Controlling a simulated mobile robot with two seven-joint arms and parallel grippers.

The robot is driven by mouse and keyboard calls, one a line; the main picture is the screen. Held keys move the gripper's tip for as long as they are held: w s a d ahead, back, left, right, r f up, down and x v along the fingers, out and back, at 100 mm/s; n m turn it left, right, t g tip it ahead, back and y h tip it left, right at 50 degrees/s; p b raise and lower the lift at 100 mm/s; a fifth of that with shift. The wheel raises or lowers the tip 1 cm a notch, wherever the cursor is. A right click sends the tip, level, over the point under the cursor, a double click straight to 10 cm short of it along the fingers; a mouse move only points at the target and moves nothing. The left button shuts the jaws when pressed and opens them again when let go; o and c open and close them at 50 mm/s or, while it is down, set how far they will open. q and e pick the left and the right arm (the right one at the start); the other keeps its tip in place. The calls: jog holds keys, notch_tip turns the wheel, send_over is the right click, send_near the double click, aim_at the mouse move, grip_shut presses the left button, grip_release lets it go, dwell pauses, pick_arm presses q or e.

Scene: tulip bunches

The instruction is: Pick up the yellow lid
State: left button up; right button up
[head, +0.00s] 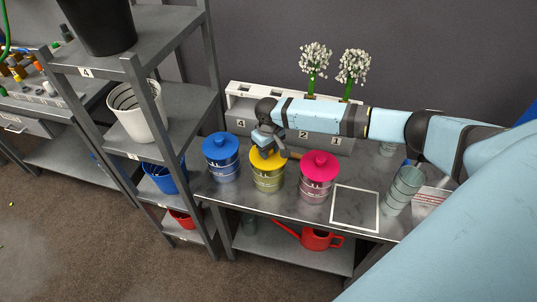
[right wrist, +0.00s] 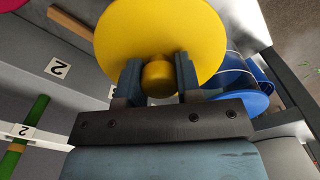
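The yellow lid (head: 266,161) is a round disc with a knob, at the top of the yellow tin (head: 268,182) in the middle of the table. My right gripper (head: 270,147) is over it, coming from the right. In the right wrist view the yellow lid (right wrist: 205,35) fills the top middle, and its knob fills the space between the two fingers of my right gripper (right wrist: 159,78). The fingers look closed on the knob. Whether the lid still touches the tin's rim is hard to tell. My left gripper is not in view.
A blue-lidded tin (head: 221,160) stands left of the yellow tin and a pink-lidded tin (head: 316,178) right of it. An open tin (head: 403,187) and a white square outline (head: 355,208) are further right. A grey numbered rack (head: 318,140) with white flowers stands behind; a shelf (head: 190,105) is left.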

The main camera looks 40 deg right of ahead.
jog(key=shift+c, duration=1.4)
jog(key=shift+r, duration=0.15)
